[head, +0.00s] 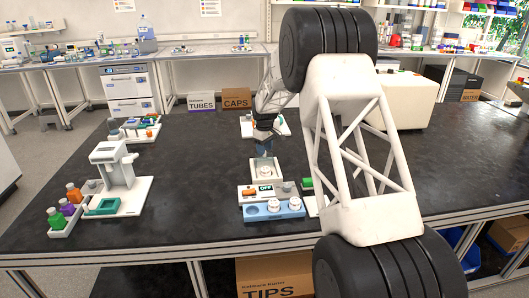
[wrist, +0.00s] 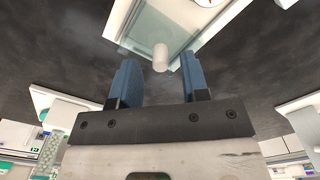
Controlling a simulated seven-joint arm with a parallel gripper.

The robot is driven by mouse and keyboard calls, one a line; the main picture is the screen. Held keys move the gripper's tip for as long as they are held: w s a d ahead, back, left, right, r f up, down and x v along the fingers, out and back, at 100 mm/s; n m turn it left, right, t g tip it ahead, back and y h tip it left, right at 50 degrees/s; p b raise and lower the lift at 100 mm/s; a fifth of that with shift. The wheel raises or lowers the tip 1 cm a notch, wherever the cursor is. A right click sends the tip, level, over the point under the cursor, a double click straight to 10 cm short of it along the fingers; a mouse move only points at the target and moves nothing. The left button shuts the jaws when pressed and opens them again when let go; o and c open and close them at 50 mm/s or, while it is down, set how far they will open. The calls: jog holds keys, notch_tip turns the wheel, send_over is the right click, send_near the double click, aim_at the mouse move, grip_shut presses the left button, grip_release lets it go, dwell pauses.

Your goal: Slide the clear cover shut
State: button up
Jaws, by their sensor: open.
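The clear cover (wrist: 146,32) is a greenish see-through sheet at the top of the wrist view. A short white knob (wrist: 160,57) stands on it near its edge. My gripper (wrist: 158,64) is open, with its blue fingers to either side of the knob near the fingertips and a gap on both sides. In the head view my gripper (head: 263,150) points down just above a pale square-framed box (head: 254,176) behind a unit with an "OFF" display (head: 266,187). The cover itself is too small to make out in that view.
A blue tray (head: 256,212) with round white pieces is in front of the unit. A white instrument (head: 115,165) and a rack of coloured bottles (head: 65,222) stand at left. A large beige box (head: 400,100) is at back right. The dark bench between is clear.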

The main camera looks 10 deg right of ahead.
jog(key=shift+f, duration=0.85)
jog(key=shift+c, duration=0.2)
grip_shut()
